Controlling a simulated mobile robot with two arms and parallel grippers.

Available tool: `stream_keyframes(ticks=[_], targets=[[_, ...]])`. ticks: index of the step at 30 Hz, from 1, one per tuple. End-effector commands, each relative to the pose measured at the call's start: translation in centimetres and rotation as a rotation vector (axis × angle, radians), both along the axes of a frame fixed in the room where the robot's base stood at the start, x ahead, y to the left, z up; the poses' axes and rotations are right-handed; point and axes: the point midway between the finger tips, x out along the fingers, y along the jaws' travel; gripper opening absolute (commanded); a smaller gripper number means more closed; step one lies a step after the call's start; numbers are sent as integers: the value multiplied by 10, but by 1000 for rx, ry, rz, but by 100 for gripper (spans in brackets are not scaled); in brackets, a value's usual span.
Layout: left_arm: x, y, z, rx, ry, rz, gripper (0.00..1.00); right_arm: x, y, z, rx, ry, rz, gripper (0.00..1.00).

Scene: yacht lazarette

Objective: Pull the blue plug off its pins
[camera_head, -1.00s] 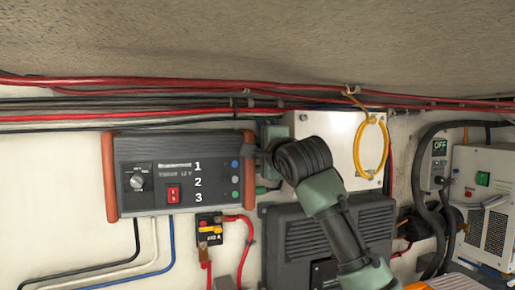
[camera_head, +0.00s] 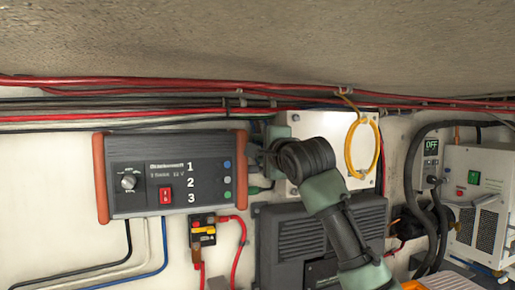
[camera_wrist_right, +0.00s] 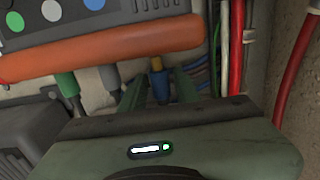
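The blue plug (camera_wrist_right: 160,89) shows in the right wrist view just below the orange handle of the control box, with a brass-coloured part at its upper end. My right gripper (camera_wrist_right: 159,84) has one finger on each side of it. A narrow gap seems to show on both sides, so the fingers look open around the plug; contact is hard to judge. In the head view my right gripper (camera_head: 258,155) is at the right side of the dark control box (camera_head: 165,205), and the blue plug is hidden there. My left gripper is not in view.
A grey plug (camera_wrist_right: 110,78) and a green plug (camera_wrist_right: 67,85) sit close left of the blue one in the wrist view. Red cables (camera_wrist_right: 235,60) run at its right. A yellow cable loop (camera_head: 350,150) hangs right of the arm in the head view.

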Motion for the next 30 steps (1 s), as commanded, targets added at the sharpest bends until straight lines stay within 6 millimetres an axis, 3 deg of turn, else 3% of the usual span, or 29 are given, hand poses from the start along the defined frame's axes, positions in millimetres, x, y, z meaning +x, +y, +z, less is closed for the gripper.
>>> stream_keyframes(ticks=[11,30], targets=[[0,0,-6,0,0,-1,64,-5,0,-1,3,-1,4,31],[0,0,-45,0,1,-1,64,-54,-15,-2,3,-2,4,31]])
